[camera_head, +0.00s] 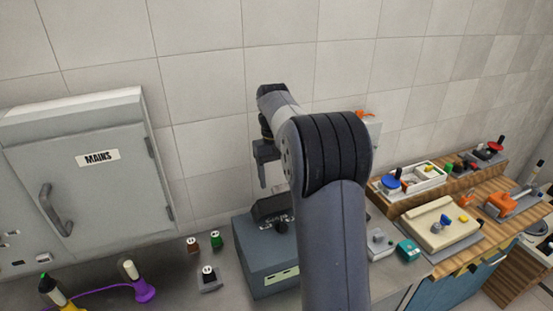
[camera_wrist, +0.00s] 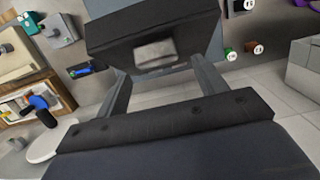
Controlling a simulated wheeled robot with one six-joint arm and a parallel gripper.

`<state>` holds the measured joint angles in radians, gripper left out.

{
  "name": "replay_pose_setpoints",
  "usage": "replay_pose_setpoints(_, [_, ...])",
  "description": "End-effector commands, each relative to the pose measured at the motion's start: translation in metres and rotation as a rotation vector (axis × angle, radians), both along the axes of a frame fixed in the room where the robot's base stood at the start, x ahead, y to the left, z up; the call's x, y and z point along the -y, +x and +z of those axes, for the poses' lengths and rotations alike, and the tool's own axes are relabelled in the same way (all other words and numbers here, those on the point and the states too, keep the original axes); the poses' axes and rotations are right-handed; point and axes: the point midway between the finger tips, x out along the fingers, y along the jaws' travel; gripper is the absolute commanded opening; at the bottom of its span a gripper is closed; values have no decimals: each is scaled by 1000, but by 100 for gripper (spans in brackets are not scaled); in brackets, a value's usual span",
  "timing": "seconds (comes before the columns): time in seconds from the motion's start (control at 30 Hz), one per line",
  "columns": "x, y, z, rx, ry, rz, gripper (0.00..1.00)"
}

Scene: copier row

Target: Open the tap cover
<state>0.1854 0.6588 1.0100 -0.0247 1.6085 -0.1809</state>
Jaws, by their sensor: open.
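A dark, sloped cover-like piece (camera_head: 272,208) with small unreadable lettering sits on top of a blue-grey box (camera_head: 262,250). I cannot tell for certain that it is the tap cover. In the wrist view a dark panel (camera_wrist: 110,45) with a pale grey patch lies ahead of my gripper (camera_wrist: 160,72). The two fingers are apart with nothing held between them. In the head view my gripper (camera_head: 273,183) points down just above the dark piece. My arm hides part of the box and the area to its right. Contact cannot be told.
A grey cabinet (camera_head: 100,180) marked MAINS stands on the left. Small connectors (camera_head: 208,278) and a purple-based plug (camera_head: 142,290) lie on the counter. A cream panel (camera_head: 432,232) and a white tray (camera_head: 415,180) are on the right. An orange-topped item (camera_head: 366,114) is partly behind my arm.

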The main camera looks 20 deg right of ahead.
Motion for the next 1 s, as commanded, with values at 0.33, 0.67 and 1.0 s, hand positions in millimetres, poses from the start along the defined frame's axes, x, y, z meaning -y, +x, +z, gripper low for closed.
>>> replay_pose_setpoints(0.33, [0, 9, 61, 3, 0, 1, 67])
replay_pose_setpoints(0.67, [0, 12, 84, 0, 0, 1, 67])
replay_pose_setpoints(1.0, [0, 12, 85, 0, 0, 1, 67])
